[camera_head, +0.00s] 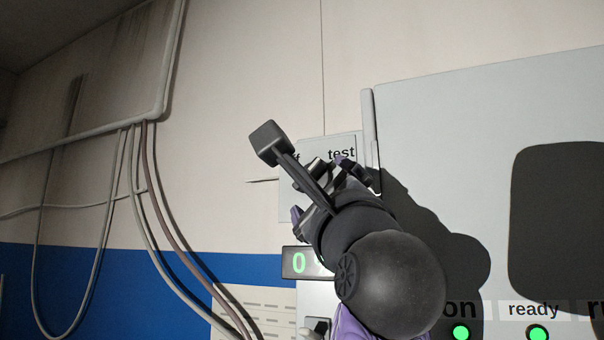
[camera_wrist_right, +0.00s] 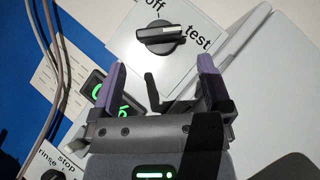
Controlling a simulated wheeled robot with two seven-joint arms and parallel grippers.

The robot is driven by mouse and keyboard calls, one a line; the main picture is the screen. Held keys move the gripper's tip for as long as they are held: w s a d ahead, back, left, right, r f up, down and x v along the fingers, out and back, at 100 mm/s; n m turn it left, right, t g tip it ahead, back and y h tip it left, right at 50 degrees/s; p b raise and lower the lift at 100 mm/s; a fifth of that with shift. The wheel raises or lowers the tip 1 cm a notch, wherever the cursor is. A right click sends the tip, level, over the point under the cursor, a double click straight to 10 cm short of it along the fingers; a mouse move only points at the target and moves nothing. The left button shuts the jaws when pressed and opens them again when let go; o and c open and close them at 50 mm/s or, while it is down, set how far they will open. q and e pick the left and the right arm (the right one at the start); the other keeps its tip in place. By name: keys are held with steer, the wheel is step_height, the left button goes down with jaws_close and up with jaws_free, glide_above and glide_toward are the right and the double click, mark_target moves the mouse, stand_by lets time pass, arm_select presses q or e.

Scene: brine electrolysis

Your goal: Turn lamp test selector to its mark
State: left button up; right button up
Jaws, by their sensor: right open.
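The lamp test selector (camera_wrist_right: 160,40) is a dark knob with a white pointer line on a pale plate (camera_wrist_right: 125,45) marked "off" and "test". In the right wrist view its pointer line lies to the right, at the "test" side; I cannot tell if it is exactly on a mark. My right gripper (camera_wrist_right: 132,40) is open, its purple fingers on either side of the knob in that view, with no clear contact. In the head view the right gripper (camera_head: 322,190) covers the knob; part of the plate (camera_head: 320,150) shows behind it. My left gripper is not in view.
A green-digit display (camera_head: 299,262) sits below the plate. A large grey cabinet (camera_head: 440,120) stands to the right, with lit green lamps (camera_head: 460,333) low down. A "rinse/stop" dial (camera_wrist_right: 54,176) is at lower left. Cables (camera_head: 140,190) hang on the left wall.

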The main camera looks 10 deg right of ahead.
mark_target(310, 175)
steer(key=shift+w+r+p, duration=0.6)
steer(key=shift+r+p, duration=0.05)
steer(key=shift+r, duration=0.3)
steer(key=p+x, duration=0.1)
steer(key=x, duration=0.2)
steer(key=f+p+x, duration=0.1)
steer(key=x, duration=0.1)
steer(key=shift+w+p, duration=0.3)
steer(key=shift+w, duration=0.15)
steer(key=shift+w+r, duration=0.2)
steer(key=shift+r, duration=0.05)
steer(key=shift+w+f, duration=0.1)
steer(key=shift+w, duration=0.15)
steer(key=c, duration=1)
arm_select(q)
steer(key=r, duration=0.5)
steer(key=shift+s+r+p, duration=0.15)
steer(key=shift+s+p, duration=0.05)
steer(key=shift+p, duration=0.1)
arm_select(e)
steer(key=shift+c, duration=0.2)
